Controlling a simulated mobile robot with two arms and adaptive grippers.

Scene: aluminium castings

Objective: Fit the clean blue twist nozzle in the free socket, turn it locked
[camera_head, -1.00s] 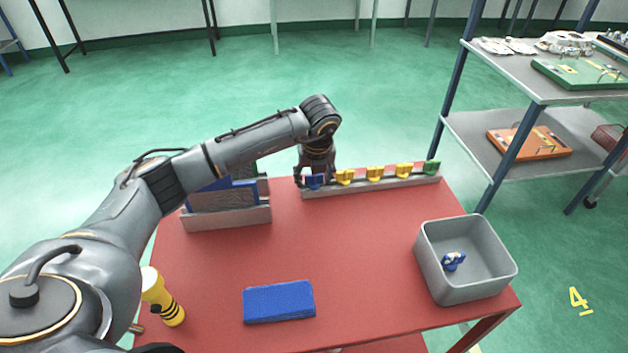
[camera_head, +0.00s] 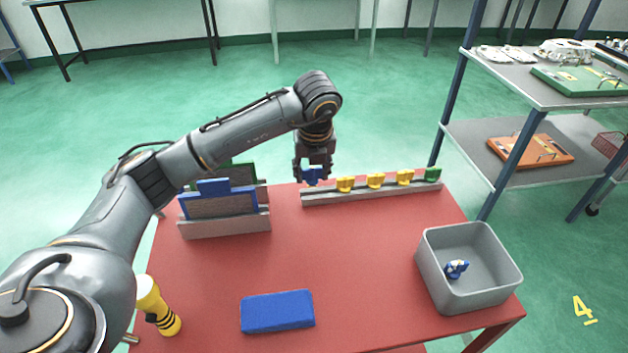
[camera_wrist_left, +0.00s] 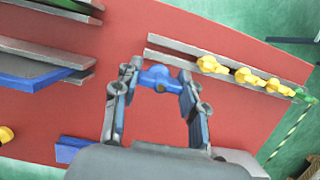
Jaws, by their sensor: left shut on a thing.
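My left gripper (camera_head: 313,172) is shut on a blue twist nozzle (camera_head: 312,177), just above the left end of the grey rail (camera_head: 370,192). In the left wrist view the nozzle (camera_wrist_left: 158,78) sits between the two fingertips (camera_wrist_left: 158,82), apart from the row of yellow nozzles. Several yellow nozzles (camera_head: 375,181) and a green one (camera_head: 432,174) stand along the rail. I cannot make out a free socket. Another blue piece (camera_head: 456,268) lies in the grey bin (camera_head: 432,273). My right gripper is not in view.
A rack with framed panels (camera_head: 222,217) stands at the table's back left. The middle of the red table (camera_head: 340,240) is clear. A shelf (camera_head: 480,140) stands to the right.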

